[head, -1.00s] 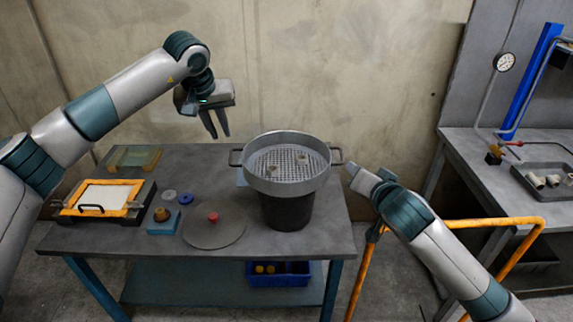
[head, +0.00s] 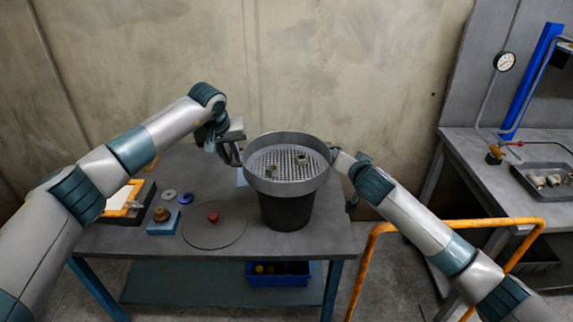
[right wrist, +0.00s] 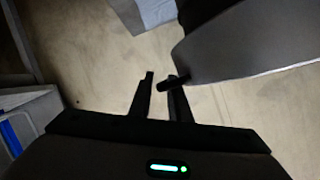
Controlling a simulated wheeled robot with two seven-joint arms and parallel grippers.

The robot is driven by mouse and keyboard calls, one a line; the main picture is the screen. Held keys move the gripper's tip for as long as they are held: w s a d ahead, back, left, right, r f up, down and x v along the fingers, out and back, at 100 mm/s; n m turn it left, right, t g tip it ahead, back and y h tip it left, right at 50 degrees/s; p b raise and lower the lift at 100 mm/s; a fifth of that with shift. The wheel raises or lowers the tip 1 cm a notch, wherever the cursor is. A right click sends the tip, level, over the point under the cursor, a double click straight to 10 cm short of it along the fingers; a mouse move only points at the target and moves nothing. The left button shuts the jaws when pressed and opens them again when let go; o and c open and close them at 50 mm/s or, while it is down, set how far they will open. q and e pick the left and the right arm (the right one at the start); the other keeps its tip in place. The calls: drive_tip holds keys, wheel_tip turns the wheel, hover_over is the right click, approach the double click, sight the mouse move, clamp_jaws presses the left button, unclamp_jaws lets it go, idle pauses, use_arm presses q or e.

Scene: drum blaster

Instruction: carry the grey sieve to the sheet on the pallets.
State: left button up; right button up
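The grey sieve (head: 254,172), a round pan with a mesh floor and a side handle at each side, sits on top of a black bucket (head: 286,212). Two small lumps lie on its mesh. My left gripper (head: 234,158) is at the sieve's left handle, its fingers pointing down and seemingly apart; whether it touches the handle is unclear. My right gripper (right wrist: 160,80) is at the right handle (right wrist: 172,81), fingers apart, with the handle's end near the gap between them. The sieve's wall (right wrist: 240,45) fills the upper right of the right wrist view. No sheet on pallets shows.
The workbench (head: 120,236) also holds an orange-framed screen (head: 132,200), a blue block (head: 163,222), small discs and a flat round lid (head: 215,232) with a red knob. An orange rail (head: 440,224) and second bench (head: 480,150) stand right. A blue bin (head: 278,274) sits below.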

use_arm(q)
drive_tip(key=shift+f, duration=0.1)
clamp_jaws()
use_arm(e)
clamp_jaws()
use_arm(q)
drive_tip(key=shift+r, duration=0.2)
use_arm(e)
drive_tip(key=shift+w+r, duration=0.1)
